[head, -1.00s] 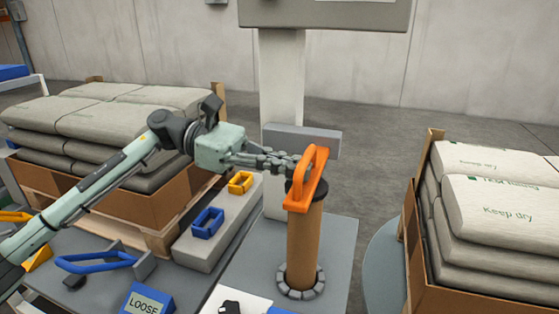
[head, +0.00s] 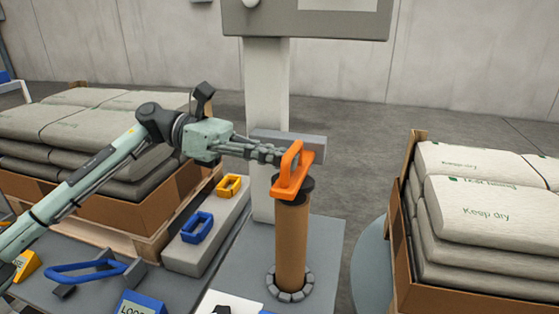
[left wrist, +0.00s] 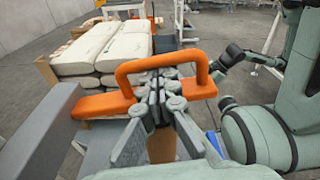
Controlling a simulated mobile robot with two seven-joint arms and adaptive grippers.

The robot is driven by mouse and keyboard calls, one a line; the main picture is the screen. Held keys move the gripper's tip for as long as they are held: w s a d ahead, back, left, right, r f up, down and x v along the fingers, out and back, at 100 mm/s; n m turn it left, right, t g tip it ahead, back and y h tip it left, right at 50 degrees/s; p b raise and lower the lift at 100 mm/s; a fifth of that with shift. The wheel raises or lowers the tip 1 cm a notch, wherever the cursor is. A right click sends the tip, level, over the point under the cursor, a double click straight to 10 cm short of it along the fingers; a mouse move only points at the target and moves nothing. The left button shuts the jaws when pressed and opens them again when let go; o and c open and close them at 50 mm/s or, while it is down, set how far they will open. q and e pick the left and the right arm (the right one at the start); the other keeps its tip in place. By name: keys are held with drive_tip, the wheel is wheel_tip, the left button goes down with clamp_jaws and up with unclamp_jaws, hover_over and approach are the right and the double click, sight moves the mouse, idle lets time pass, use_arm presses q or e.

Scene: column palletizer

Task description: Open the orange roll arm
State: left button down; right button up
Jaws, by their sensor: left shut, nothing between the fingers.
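The orange roll arm (head: 290,180) has a raised loop handle and sits at the top of the upright brown roll (head: 291,240). Part of the roll's dark top shows beneath the arm. My left gripper (head: 281,155) is shut and empty, with its fingertips against or very near the handle's left side. In the left wrist view, the orange arm (left wrist: 100,104) lies across behind the shut fingers (left wrist: 158,92). Whether they touch the handle is hard to tell.
A grey post (head: 268,90) with a box on top stands behind the roll. A grey block carries a blue loop (head: 197,228) and a yellow one (head: 229,186). Stacked sacks (head: 485,215) stand at right, more (head: 80,125) at left. A blue handle (head: 88,270) is at lower left.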

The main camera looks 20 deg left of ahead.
use_arm(q)
drive_tip(key=shift+w+r+n+p, duration=0.25)
drive_tip(key=shift+r+n+p, duration=0.1)
drive_tip(key=shift+r, duration=0.25)
drive_tip(key=shift+w+r+n+p, duration=0.2)
drive_tip(key=shift+r+n+p, duration=0.1)
drive_tip(key=shift+r, duration=0.25)
use_arm(e)
drive_tip(key=s+d+f+g+h, duration=0.2)
drive_tip(key=s+d+g, duration=0.25)
drive_tip(key=s, duration=0.25)
use_arm(q)
drive_tip(key=w+r+n+p, duration=0.1)
drive_tip(key=r+n+g+p, duration=0.1)
drive_tip(key=shift+w+r, duration=0.35)
drive_tip(key=shift+w, duration=0.05)
drive_tip(key=w+r, duration=0.3)
drive_tip(key=w, duration=0.2)
drive_tip(key=shift+w+r, duration=0.15)
drive_tip(key=shift+r, duration=0.1)
use_arm(e)
drive_tip(key=shift+m+t+y, duration=0.3)
drive_tip(key=shift+t+y, duration=0.05)
drive_tip(key=shift+y, duration=0.05)
drive_tip(key=shift+w+f, duration=0.85)
drive_tip(key=shift+f, duration=0.3)
drive_tip(key=shift+w+f, duration=0.8)
drive_tip(key=shift+f, duration=0.35)
